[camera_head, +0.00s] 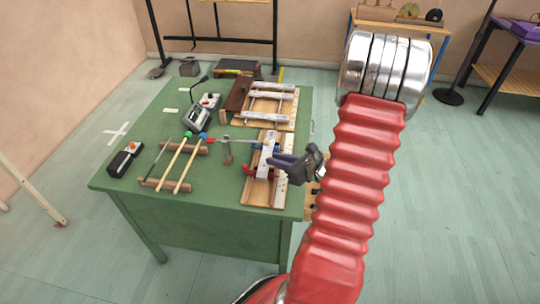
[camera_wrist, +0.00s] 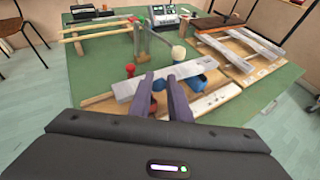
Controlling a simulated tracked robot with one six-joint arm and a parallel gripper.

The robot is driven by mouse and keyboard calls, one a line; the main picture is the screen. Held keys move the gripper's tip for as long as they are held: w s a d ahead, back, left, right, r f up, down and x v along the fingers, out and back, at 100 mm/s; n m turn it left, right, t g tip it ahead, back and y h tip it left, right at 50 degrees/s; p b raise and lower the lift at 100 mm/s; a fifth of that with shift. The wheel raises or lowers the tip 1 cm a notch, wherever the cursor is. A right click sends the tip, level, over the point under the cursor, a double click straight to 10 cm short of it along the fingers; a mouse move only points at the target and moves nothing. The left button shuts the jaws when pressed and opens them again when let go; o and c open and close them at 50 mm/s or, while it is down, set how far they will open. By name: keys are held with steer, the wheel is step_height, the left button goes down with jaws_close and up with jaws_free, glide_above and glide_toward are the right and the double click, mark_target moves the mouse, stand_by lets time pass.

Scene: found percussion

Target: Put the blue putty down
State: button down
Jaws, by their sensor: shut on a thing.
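The blue putty (camera_wrist: 159,85) shows as a small patch between the fingertips of my gripper (camera_wrist: 164,80) in the wrist view; the fingers hide most of it. My gripper is shut on it, over a wooden frame (camera_wrist: 97,99) with a pale metal bar (camera_wrist: 140,84) lying across it. In the head view my gripper (camera_head: 277,159) reaches the same frame (camera_head: 251,190) from the right. Another blue lump (camera_wrist: 195,81) lies by the bar, right of the fingers. Red lumps (camera_wrist: 130,70) are near the bar. I cannot tell whether the held putty touches the bar.
A second frame with several metal bars (camera_head: 268,96) stands farther back on the green table (camera_head: 228,200). Two wooden sticks (camera_head: 181,165) lie left, beside a black-and-white box (camera_head: 125,160). A grey device (camera_head: 196,118) stands behind.

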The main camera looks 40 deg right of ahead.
steer(key=w, duration=0.3)
steer(key=shift+w+a, duration=0.2)
steer(key=c, duration=1.6)
jaws_free()
steer(key=shift+f, duration=0.1)
steer(key=shift+c, duration=0.2)
steer(key=shift+s, duration=0.15)
steer(key=v, duration=1.1)
steer(key=shift+s+r, duration=0.2)
steer(key=shift+s, duration=0.15)
